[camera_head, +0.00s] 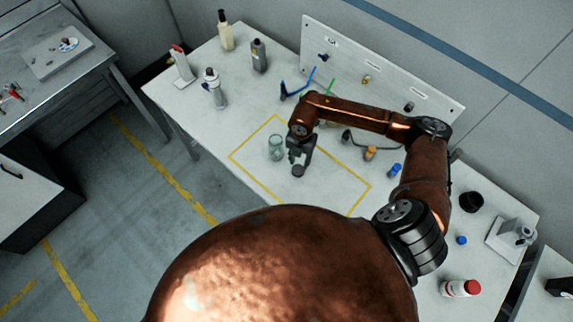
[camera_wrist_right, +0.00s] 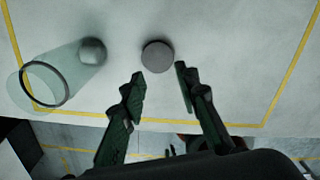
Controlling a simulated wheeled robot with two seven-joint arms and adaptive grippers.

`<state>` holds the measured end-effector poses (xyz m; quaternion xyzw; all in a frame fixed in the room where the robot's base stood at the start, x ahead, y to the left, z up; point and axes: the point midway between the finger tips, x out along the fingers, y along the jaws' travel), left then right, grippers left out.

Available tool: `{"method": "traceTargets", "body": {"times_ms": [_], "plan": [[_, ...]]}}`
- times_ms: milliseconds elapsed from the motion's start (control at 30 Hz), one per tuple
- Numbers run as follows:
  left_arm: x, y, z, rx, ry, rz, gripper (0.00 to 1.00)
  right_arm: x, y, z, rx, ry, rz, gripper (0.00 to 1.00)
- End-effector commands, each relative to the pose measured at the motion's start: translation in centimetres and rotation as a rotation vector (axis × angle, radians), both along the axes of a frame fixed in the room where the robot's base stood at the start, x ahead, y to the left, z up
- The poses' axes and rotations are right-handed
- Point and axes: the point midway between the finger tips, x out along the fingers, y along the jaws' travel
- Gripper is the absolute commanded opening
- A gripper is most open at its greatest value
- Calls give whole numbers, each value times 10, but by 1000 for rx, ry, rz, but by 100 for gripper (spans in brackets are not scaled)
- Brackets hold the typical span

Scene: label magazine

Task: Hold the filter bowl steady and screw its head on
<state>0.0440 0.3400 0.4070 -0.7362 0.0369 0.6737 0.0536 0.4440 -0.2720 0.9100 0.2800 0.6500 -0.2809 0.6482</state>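The filter bowl (camera_head: 276,149) is a clear greenish cylinder standing on the table inside the yellow outline. It also shows at the left of the right wrist view (camera_wrist_right: 55,82), with a rounded grey part at one end. A small round dark grey piece, apparently the head (camera_head: 298,171), lies apart from the bowl on the table. In the wrist view this grey disc (camera_wrist_right: 158,57) is just beyond the fingertips. My right gripper (camera_head: 299,160) is open beside the disc, its two fingers (camera_wrist_right: 161,80) spread and empty. My left gripper is not in view.
A white pegboard panel (camera_head: 335,48) stands along the table's back edge. Bottles (camera_head: 259,56) stand at the back left. Small orange (camera_head: 370,153) and blue (camera_head: 395,170) fittings lie right of the yellow outline (camera_head: 251,176). The outlined area around the bowl is mostly clear.

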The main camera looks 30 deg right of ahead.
Motion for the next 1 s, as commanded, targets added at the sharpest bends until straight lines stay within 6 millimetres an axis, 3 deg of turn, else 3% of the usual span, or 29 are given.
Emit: {"method": "traceTargets", "body": {"times_ms": [167, 367, 600, 1000], "plan": [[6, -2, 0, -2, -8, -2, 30, 3, 4, 0, 1, -1, 9, 30], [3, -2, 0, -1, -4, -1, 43, 3, 5, -1, 1, -1, 10, 43], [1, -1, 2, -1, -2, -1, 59, 2, 3, -24, 1, 1, 7, 58], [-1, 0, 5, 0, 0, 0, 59, 3, 1, -34, 0, 1, 3, 58]]}}
